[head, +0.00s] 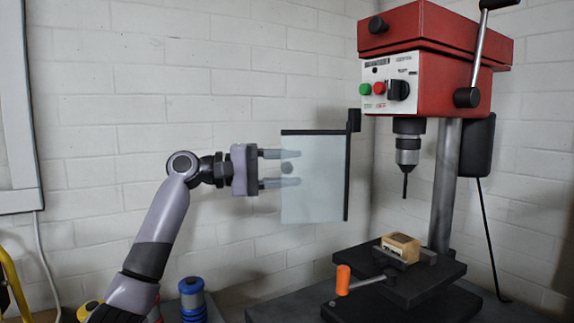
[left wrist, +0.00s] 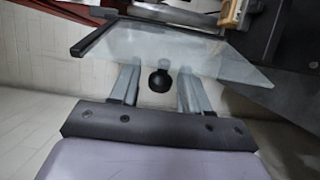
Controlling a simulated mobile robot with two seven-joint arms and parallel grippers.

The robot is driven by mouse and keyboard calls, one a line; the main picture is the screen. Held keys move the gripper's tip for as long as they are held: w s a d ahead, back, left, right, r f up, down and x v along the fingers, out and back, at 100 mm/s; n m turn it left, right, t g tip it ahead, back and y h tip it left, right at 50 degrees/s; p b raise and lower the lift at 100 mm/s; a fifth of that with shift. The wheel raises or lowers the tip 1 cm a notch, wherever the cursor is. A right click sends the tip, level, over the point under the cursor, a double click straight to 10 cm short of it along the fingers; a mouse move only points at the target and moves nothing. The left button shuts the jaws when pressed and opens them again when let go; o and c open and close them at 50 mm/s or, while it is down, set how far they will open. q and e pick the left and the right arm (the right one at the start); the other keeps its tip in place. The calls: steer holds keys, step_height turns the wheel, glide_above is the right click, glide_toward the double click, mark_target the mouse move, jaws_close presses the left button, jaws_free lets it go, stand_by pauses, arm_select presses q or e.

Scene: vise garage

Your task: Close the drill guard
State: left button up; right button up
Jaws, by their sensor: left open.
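The drill guard (head: 315,195) is a clear panel with a black top edge and a black upright at its right side. In the head view it stands swung out to the left of the drill chuck (head: 407,150). It also shows in the left wrist view (left wrist: 205,50). My right gripper is out of view.
The red drill press (head: 430,50) stands at the right on a grey column. Below the chuck, a wooden block (head: 401,246) sits in a vise with an orange handle (head: 343,280). Blue spools (head: 193,298) stand at the lower left. The space between guard and chuck looks clear.

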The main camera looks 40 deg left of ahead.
arm_select(q)
steer(key=shift+w, duration=0.1)
jaws_close()
steer(key=shift+d, duration=0.1)
